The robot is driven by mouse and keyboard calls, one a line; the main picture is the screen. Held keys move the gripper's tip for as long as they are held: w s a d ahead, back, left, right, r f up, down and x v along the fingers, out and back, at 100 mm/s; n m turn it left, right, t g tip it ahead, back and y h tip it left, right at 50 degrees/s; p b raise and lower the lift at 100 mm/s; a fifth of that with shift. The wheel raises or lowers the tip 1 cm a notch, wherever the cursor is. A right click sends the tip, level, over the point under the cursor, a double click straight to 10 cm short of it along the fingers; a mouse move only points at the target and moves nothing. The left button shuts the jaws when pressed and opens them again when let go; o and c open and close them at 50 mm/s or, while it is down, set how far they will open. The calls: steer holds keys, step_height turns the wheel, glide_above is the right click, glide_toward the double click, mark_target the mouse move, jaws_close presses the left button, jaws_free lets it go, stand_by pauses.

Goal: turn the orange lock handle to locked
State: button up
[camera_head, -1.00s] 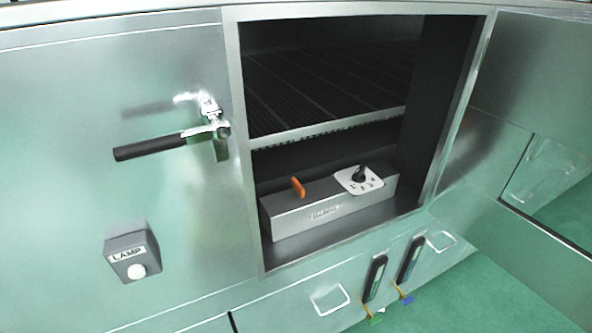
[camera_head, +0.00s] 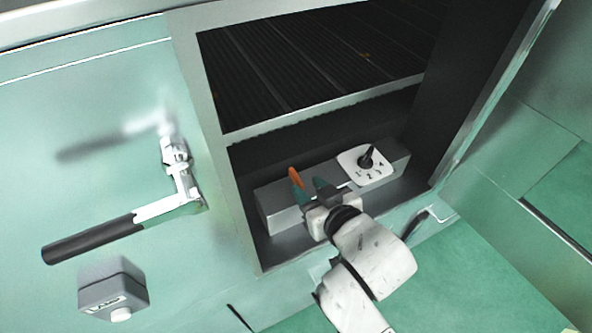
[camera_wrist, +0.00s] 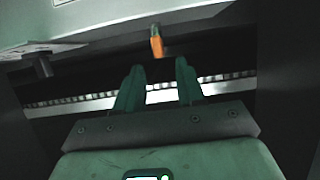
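The orange lock handle (camera_head: 296,178) stands on top of a grey metal box (camera_head: 272,205) inside the lower bay of a cabinet. It also shows in the wrist view (camera_wrist: 157,42), in line with the gap between the fingers and beyond their tips. My gripper (camera_head: 307,181) is open and reaches in over the box front, with its left finger close to the handle and covering its lower part. In the wrist view its two dark green fingers (camera_wrist: 160,66) are apart with nothing between them. Whether a finger touches the handle I cannot tell.
A white dial plate with a black knob (camera_head: 366,157) sits right of the handle on the box. A shelf edge (camera_head: 300,118) runs above the bay. The cabinet's left post (camera_head: 233,200) is close by. A black-gripped lever (camera_head: 95,238) and a grey lamp box (camera_head: 112,285) are at left.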

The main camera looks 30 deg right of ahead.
mark_target(299, 179)
steer(key=x, duration=0.6)
steer(key=shift+w+f+p, duration=0.25)
steer(key=shift+w+p, duration=0.05)
steer(key=shift+c, duration=0.3)
jaws_close()
